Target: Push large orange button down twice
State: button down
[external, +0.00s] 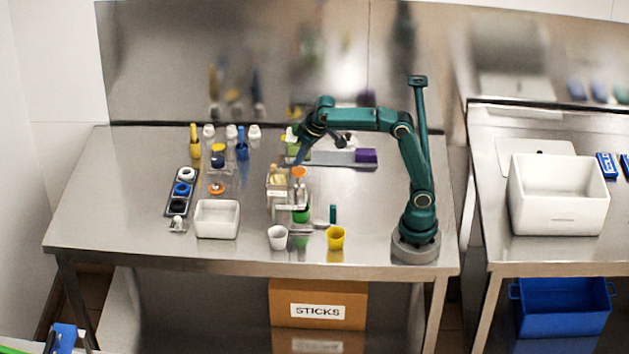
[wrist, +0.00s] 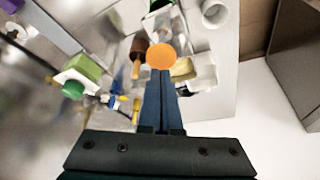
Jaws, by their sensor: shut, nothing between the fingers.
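The large orange button (external: 299,172) is a round orange disc on top of a small device near the middle of the table. In the wrist view the orange disc (wrist: 161,56) shows just beyond my fingertips. My gripper (external: 296,163) points down from above, very close to the orange disc. In the wrist view my gripper (wrist: 160,76) is shut and empty, with its two dark blue fingers together. I cannot tell whether the tips touch the disc or hover above it.
A container with pale sticks (external: 278,178) stands just left of the button. A green button (external: 301,215), a white cup (external: 278,237) and a yellow cup (external: 336,238) are nearer the front. A white bin (external: 217,219) and a smaller orange piece (external: 217,187) are further left.

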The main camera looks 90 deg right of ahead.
aim_at(300, 170)
jog(key=shift+f, duration=0.1)
jog(key=shift+f, duration=1.75)
jog(key=shift+r, duration=1.85)
jog(key=shift+f, duration=0.15)
